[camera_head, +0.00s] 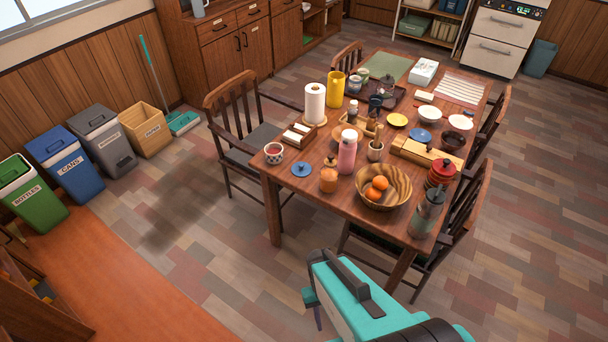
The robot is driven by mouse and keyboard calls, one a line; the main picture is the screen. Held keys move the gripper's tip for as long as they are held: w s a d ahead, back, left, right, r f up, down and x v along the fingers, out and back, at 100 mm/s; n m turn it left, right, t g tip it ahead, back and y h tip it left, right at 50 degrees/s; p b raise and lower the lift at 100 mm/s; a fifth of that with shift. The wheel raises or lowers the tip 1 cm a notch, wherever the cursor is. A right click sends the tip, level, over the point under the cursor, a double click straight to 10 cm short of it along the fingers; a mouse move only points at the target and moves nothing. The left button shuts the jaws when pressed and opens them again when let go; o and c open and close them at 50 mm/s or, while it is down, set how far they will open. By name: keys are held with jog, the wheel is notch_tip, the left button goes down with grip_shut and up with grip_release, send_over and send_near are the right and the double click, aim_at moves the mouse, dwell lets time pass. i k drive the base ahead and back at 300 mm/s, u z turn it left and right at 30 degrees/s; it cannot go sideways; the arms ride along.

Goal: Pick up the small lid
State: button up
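A small round blue lid (301,169) with a knob lies flat on the near left part of the wooden table (345,205), between a patterned cup and an orange jar. A second blue lid (421,135) lies farther back on the right, by a wooden box. I cannot tell for sure which one is the small lid. My teal arm shows at the bottom of the view, in front of the table and apart from both lids. My gripper (312,305) seems to be at its left end, mostly hidden, and its fingers cannot be made out clearly.
The patterned cup (273,153), orange jar (328,179), pink bottle (347,152) and paper towel roll (315,104) stand around the left lid. A wooden bowl of oranges (397,199) is to the right. Chairs flank the table.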

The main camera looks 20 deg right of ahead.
aim_at(301, 168)
jog(key=u, duration=4.65)
jog(key=i, duration=0.1)
jog(key=z, duration=3.15)
jog(key=i, duration=2.75)
